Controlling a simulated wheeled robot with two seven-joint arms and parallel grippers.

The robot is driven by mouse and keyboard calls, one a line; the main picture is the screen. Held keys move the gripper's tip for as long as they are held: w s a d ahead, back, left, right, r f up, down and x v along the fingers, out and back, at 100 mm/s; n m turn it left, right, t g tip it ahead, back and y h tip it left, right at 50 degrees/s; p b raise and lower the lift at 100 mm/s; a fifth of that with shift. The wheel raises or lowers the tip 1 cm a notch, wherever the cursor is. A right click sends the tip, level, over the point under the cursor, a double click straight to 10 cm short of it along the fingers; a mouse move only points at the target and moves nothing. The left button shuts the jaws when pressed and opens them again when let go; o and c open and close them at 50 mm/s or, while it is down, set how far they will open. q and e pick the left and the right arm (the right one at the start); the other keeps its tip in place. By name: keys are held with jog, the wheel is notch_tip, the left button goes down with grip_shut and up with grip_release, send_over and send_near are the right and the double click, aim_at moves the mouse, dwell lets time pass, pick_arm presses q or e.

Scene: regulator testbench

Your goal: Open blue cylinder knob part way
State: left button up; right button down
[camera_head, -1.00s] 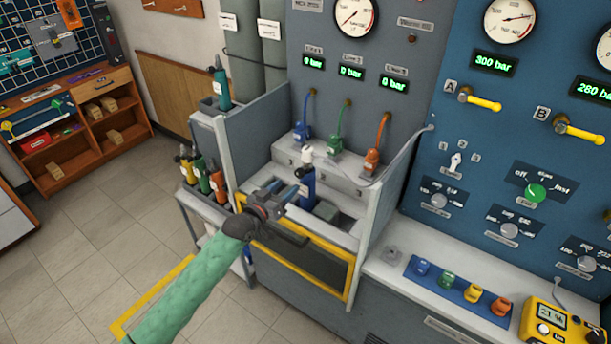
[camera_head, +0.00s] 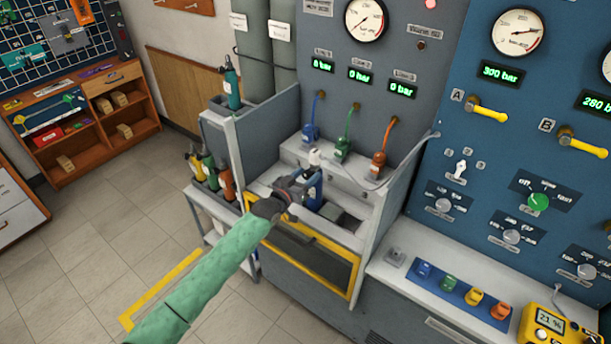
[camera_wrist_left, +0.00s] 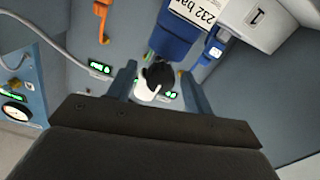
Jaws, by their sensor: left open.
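The blue cylinder (camera_head: 314,188) stands in the bay of the grey bench, with a white fitting (camera_head: 315,157) at its top. In the left wrist view the blue cylinder (camera_wrist_left: 174,40) shows a label reading 232 bar. Its black knob (camera_wrist_left: 158,74) and the white fitting (camera_wrist_left: 145,91) lie between the fingers. My left gripper (camera_wrist_left: 159,88) is open, one finger on each side of the knob, with gaps visible. In the head view my left gripper (camera_head: 301,186) is at the cylinder and partly covers it. My right gripper is not in view.
Grey side walls (camera_head: 267,127) and a yellow-edged front panel (camera_head: 318,262) bound the bay. Blue, green and orange hose connectors (camera_head: 343,147) sit on the ledge behind. Several other cylinders (camera_head: 209,172) stand in a rack at the left.

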pick_arm(q)
jog(key=c, duration=1)
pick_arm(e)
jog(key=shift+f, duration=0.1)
